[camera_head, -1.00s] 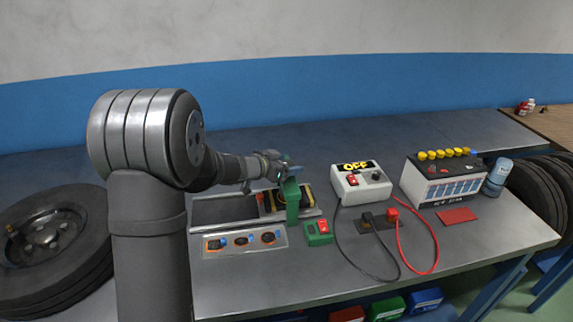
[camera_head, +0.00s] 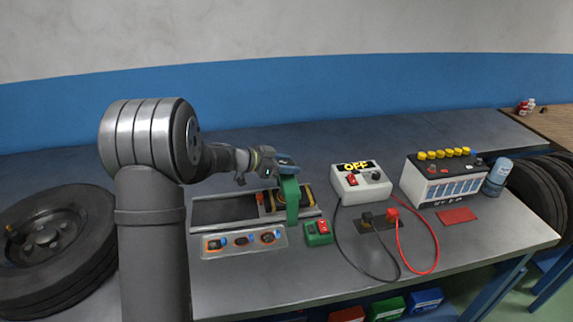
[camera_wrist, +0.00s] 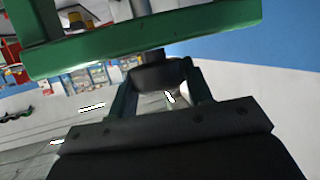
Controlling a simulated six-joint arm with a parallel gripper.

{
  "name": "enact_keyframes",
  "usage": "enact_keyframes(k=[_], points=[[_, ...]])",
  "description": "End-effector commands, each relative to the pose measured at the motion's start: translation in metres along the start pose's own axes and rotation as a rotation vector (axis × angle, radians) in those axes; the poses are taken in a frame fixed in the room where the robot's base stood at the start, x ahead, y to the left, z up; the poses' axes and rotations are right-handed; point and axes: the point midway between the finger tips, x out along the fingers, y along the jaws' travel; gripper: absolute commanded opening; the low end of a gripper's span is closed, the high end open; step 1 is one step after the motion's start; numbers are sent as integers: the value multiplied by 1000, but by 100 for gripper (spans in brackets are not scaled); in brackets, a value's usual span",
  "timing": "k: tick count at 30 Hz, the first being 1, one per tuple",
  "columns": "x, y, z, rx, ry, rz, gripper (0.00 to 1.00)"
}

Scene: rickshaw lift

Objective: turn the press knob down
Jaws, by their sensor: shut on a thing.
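The green press (camera_head: 291,205) stands upright near the front middle of the bench. My gripper (camera_head: 284,162) is at the top of the press in the head view, where the knob is hidden by it. In the wrist view, the dark round press knob (camera_wrist: 155,75) sits on a short stem by the green press frame (camera_wrist: 200,28). My gripper (camera_wrist: 162,82) has a finger on either side of this knob and is shut on it.
A panel with several sockets (camera_head: 215,252) and a green box with a red switch (camera_head: 325,240) lie near the press. The charger reading OFF (camera_head: 345,191) and a battery (camera_head: 430,197) stand to the right. Black and red cables (camera_head: 437,247) loop across the bench.

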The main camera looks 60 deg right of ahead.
Motion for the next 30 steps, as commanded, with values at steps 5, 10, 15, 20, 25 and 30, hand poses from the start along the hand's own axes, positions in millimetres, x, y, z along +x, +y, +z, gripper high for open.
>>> enact_keyframes(k=[5, 10, 15, 20, 25, 30], points=[[0, -2, 1, 65, -1, 154, 23], [0, -2, 1, 126, -1, 304, 23], [1, -1, 1, 187, -1, 450, 23], [1, -1, 1, 237, -1, 573, 23], [0, -1, 1, 281, -1, 679, 23], [0, 0, 1, 312, 0, 753, 23]])
